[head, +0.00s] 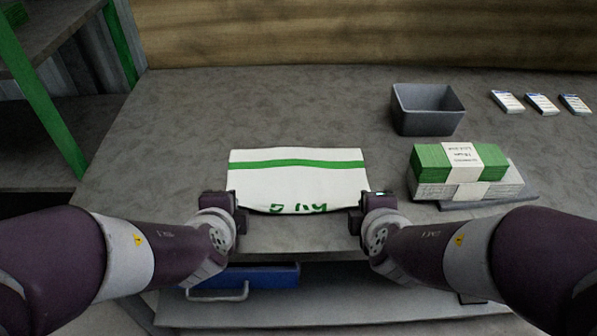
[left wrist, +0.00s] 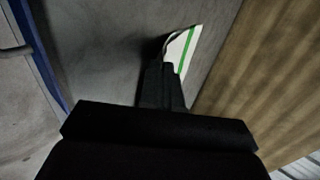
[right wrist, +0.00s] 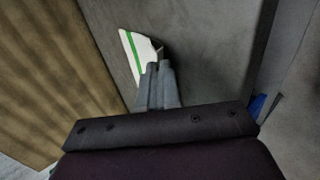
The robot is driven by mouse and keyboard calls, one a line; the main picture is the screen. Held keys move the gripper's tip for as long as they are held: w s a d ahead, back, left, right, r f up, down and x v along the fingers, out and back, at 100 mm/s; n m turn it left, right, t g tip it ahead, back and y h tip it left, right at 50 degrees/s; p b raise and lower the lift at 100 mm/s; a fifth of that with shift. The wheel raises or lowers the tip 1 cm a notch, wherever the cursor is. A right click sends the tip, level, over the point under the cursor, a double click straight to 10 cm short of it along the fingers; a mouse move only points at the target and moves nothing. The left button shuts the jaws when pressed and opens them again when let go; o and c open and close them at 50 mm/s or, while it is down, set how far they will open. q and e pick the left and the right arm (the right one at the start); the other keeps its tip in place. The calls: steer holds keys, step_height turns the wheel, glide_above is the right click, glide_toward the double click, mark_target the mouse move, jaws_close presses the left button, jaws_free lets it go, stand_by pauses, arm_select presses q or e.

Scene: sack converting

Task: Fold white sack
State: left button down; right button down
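The white sack (head: 300,178) lies across the front of the table, with a green stripe near its far edge and upside-down green lettering near its front edge. The front edge bows between my grippers. My left gripper (head: 240,208) is at its front left corner and my right gripper (head: 357,212) at its front right corner. In the left wrist view the fingers (left wrist: 165,82) are close together, with the sack (left wrist: 177,48) at their tips. In the right wrist view the fingers (right wrist: 157,78) are also together at the sack (right wrist: 136,52). The pinched cloth itself is mostly hidden.
A grey bin (head: 428,112) stands at the back right. A banded green-and-white stack (head: 460,165) lies right of the sack on a grey slab (head: 490,203). Several small white packs (head: 541,103) lie far right. The table (head: 240,110) behind the sack is clear.

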arm_select(q)
steer(key=shift+s+f, duration=0.2)
steer(key=shift+s, duration=0.05)
arm_select(e)
steer(key=shift+s+f, duration=0.2)
steer(key=shift+s, duration=0.05)
arm_select(q)
steer(key=shift+w, duration=0.1)
arm_select(e)
steer(key=shift+w, duration=0.1)
arm_select(q)
steer(key=c, duration=1)
jaws_free()
arm_select(e)
steer(key=c, duration=1)
jaws_free()
arm_select(q)
steer(key=shift+r, duration=0.1)
arm_select(e)
steer(key=shift+r, duration=0.1)
